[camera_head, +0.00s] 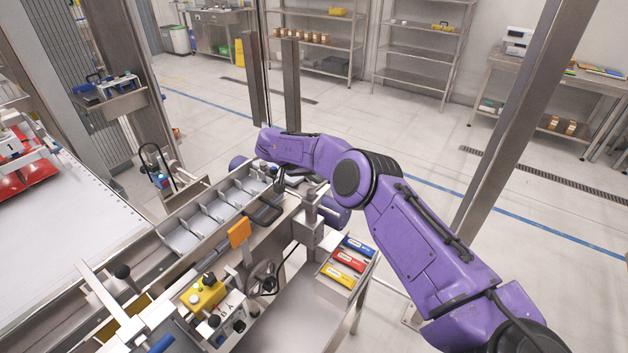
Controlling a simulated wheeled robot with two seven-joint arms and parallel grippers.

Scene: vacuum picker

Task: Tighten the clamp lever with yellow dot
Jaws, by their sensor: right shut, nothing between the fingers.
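My purple right arm comes in from the right and reaches over the machine. Its gripper (264,208) is small and partly hidden at the conveyor's far end; it looks shut and empty. I cannot make out a yellow dot on any lever, so the clamp lever cannot be picked out. My left gripper is not in view.
The conveyor (200,218) with metal dividers runs diagonally at centre left. An orange plate (239,233), a handwheel (263,279) and a yellow control box (205,296) are nearer. A tray (330,285) holds blue, red and yellow items. Open floor lies behind, with shelves along the wall.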

